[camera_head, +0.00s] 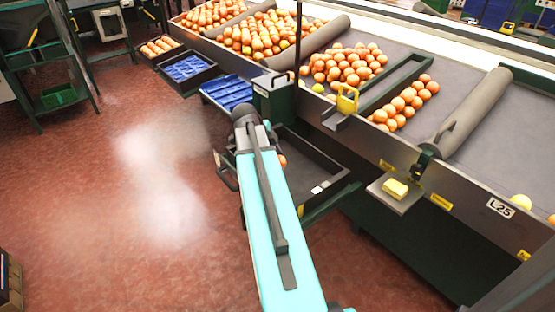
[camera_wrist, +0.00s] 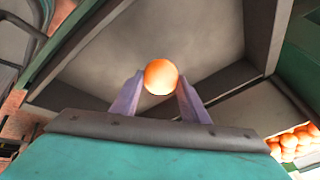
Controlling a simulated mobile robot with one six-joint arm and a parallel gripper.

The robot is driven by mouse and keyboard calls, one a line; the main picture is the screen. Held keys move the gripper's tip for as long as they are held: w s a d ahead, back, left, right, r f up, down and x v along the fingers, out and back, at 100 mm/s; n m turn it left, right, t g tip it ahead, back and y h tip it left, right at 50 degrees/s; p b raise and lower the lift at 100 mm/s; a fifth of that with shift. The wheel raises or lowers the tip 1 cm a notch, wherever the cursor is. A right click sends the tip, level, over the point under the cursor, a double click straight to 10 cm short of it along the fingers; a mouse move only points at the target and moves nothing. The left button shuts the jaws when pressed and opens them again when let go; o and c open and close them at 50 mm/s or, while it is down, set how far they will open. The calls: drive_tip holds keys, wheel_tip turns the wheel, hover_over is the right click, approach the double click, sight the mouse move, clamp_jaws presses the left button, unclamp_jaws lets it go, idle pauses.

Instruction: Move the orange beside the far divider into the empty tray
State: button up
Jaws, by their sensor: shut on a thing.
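In the wrist view the orange (camera_wrist: 161,77) sits between the two purple fingers of my gripper (camera_wrist: 160,88), which is shut on it. Behind it is the bare grey floor of a tray (camera_wrist: 215,35). In the head view this empty dark tray (camera_head: 333,192) stands below the sloped table. A small part of the orange (camera_head: 283,161) shows beside my arm, over the tray. My arm hides the fingers there. I cannot tell the height of the orange above the tray floor.
The sloped table holds piles of oranges (camera_head: 345,65), a far grey roller divider (camera_head: 318,38) and a near one (camera_head: 475,108). Blue-lined trays (camera_head: 188,68) stand left of the tray. A small shelf with a yellow block (camera_head: 395,188) juts out on the right.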

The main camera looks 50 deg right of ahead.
drive_tip(key=shift+f+b, duration=1.15)
drive_tip(key=shift+f, duration=0.75)
idle(2.1)
idle(0.3)
drive_tip(key=o, duration=1.6)
drive_tip(key=shift+o, duration=0.2)
drive_tip(key=shift+p+v, duration=1.35)
drive_tip(key=shift+v, duration=1.2)
